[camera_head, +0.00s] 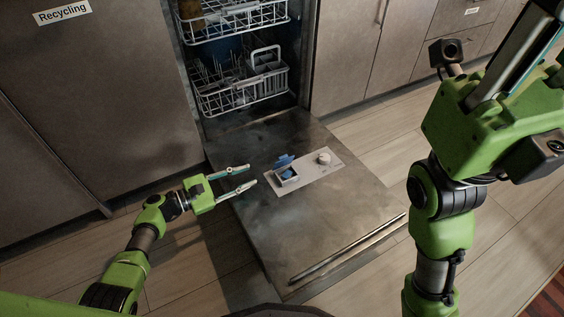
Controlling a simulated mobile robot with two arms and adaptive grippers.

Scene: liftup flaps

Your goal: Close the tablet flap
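The tablet flap (285,160) is a small blue flap on the inner face of the lowered dishwasher door (310,225). It stands raised behind a small compartment (287,176) with something blue inside. The compartment sits in a grey dispenser panel (312,170) with a round knob or cap (324,157) at its right. My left gripper (247,176) is left of the compartment, over the door's left edge, with its two fingers apart and nothing between them. It looks apart from the flap. My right arm stands at the right; its gripper's fingers are not clearly visible.
The dishwasher is open, with an upper rack (235,18) and a lower rack (240,90) behind the door. A cabinet marked Recycling (85,90) stands at the left. More cabinets (345,50) line the right back. The door surface in front of the panel is clear.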

